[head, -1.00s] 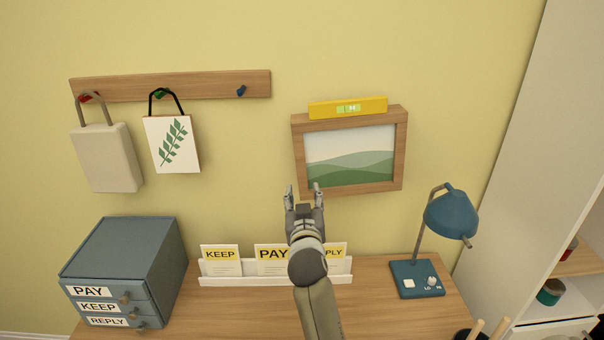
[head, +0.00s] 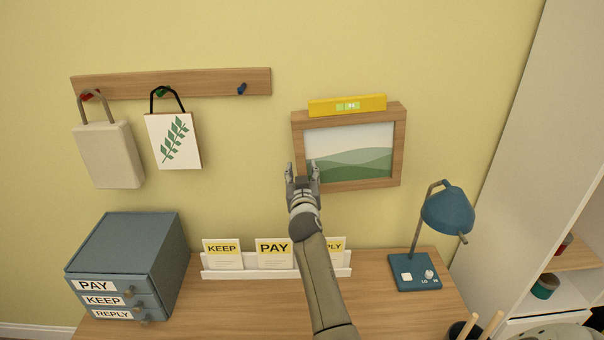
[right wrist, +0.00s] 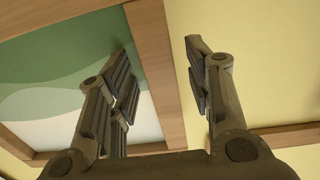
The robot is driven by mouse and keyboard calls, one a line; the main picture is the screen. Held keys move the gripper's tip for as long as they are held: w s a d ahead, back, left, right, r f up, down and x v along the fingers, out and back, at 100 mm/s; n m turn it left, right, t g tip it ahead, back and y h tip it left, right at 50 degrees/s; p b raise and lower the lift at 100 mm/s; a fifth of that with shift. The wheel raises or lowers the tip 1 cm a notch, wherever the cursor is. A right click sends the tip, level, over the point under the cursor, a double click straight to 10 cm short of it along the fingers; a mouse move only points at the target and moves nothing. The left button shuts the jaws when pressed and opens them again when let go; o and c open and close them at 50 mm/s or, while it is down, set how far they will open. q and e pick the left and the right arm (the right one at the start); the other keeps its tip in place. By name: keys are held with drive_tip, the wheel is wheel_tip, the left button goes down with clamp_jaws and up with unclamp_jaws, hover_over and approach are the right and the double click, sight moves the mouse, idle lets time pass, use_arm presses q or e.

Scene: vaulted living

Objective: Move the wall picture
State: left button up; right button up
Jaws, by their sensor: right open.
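The wall picture (head: 398,145) hangs on the yellow wall, a green hill landscape in a wooden frame. A yellow spirit level (head: 347,105) lies along its top edge. My right gripper (head: 302,170) is open at the picture's lower left side. In the right wrist view the right gripper (right wrist: 155,65) has one finger over the picture and the other over bare wall. The frame's side bar (right wrist: 153,60) shows between them. I cannot tell whether a finger touches it. My left gripper is not in view.
A hook rail (head: 215,84) with two hanging bags is at the upper left. Below are a blue drawer box (head: 125,245), a card holder (head: 275,272) and a blue lamp (head: 447,208) on the desk (head: 240,310). A white shelf unit (head: 530,170) stands right.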

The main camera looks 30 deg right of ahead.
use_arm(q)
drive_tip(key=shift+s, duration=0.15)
use_arm(e)
drive_tip(key=c, duration=0.5)
clamp_jaws()
drive_tip(key=shift+a+r+m, duration=0.2)
drive_tip(key=shift+r+m, duration=0.4)
drive_tip(key=shift+r, duration=0.1)
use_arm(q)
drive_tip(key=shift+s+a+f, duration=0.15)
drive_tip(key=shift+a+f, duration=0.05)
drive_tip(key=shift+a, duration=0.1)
use_arm(e)
drive_tip(key=o, duration=0.5)
unclamp_jaws()
drive_tip(key=v, duration=0.7)
drive_tip(key=shift+a, duration=0.2)
drive_tip(key=shift+s, duration=0.15)
